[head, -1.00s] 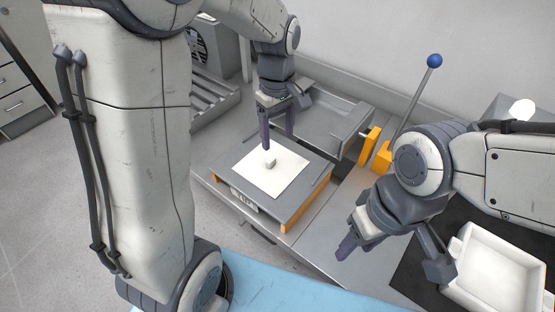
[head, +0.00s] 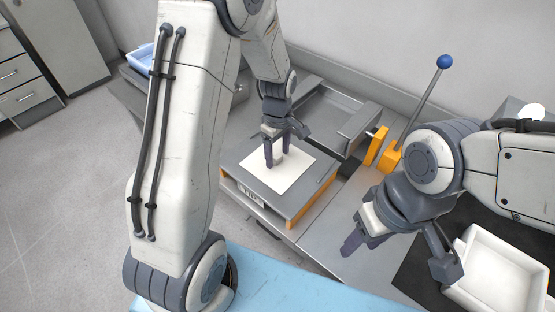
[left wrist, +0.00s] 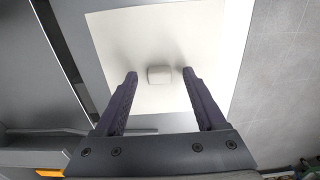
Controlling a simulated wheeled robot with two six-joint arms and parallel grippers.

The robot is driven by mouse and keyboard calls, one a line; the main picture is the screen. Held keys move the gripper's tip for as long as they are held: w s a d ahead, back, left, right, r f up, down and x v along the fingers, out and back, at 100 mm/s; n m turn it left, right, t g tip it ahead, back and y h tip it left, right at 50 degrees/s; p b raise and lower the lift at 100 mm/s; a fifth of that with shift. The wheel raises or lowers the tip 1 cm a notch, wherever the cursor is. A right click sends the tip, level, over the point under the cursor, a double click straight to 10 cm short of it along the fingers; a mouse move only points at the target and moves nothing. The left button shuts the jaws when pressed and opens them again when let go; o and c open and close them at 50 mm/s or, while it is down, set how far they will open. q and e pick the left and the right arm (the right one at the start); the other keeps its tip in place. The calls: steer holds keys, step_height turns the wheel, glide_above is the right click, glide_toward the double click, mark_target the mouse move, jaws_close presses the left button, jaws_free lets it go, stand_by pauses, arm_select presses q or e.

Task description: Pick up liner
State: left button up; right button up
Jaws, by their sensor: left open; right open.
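The liner looks to be the white square sheet (head: 290,177) lying flat on a grey plate (head: 258,187) with orange sides. It also shows in the left wrist view (left wrist: 115,45). A small pale block (left wrist: 160,75) sits on the sheet near its middle. My left gripper (head: 275,159) is open above the sheet. In the left wrist view its two fingers (left wrist: 159,76) stand apart on either side of the block, with nothing held. In the head view the fingers partly hide the block. My right gripper (head: 398,254) is open and empty over the bench to the right.
A white tray (head: 461,292) lies on a black mat (head: 412,262) at the right. A grey trough (head: 322,105) is behind the plate. An orange block and a blue-knobbed lever (head: 444,62) stand to its right. A light blue surface (head: 270,285) is in front.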

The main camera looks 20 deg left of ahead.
arm_select(q)
jaws_close()
stand_by(0.3)
